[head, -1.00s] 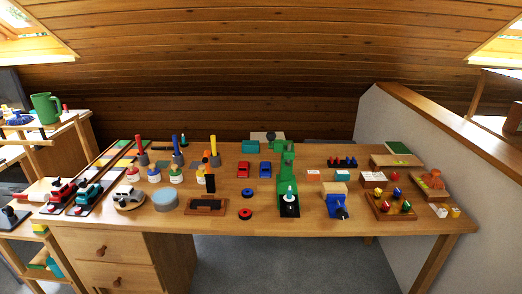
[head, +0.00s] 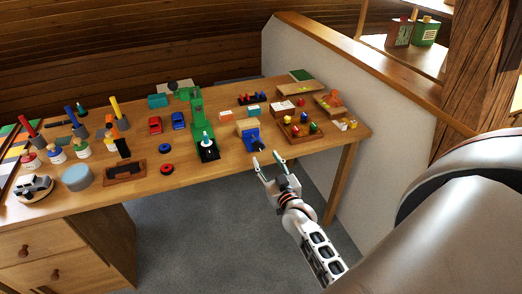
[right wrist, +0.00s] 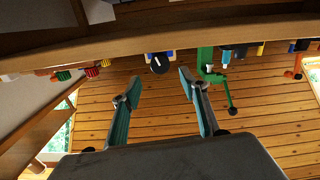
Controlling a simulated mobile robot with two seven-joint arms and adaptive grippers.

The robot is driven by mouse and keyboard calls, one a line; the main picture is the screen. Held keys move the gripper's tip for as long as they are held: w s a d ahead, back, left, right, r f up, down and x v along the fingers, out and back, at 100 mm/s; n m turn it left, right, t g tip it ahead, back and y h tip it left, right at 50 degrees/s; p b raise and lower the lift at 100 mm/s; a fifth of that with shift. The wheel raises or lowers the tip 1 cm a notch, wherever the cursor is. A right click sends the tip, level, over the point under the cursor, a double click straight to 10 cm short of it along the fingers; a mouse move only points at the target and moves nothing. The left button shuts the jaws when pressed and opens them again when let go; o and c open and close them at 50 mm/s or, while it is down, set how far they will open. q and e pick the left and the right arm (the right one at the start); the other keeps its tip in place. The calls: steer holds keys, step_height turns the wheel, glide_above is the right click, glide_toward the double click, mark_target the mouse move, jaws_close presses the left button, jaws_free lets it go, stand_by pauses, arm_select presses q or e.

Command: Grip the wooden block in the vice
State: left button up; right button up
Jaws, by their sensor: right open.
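The blue vice (head: 251,138) stands at the table's front edge, right of the green machine. Its dark handle end (head: 258,146) faces me; the right wrist view shows it as a round black knob (right wrist: 160,63). The tan wooden block (head: 246,124) sits at the vice's rear part; I cannot tell whether the jaws touch it. My right gripper (head: 267,158) is open and empty, just in front of the table edge near the vice handle. In the right wrist view its two fingers (right wrist: 158,77) are spread, with the knob beyond the gap. My left gripper is out of view.
The green machine (head: 197,120) stands left of the vice. A wooden tray with coloured pegs (head: 298,128) lies to its right. The wooden table (head: 185,173) has a clear front strip. A white partition (head: 315,75) borders the right side.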

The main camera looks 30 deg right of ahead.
mark_target(259, 147)
steer(key=x, duration=0.6)
steer(key=shift+w, duration=0.15)
steer(key=c, duration=1.1)
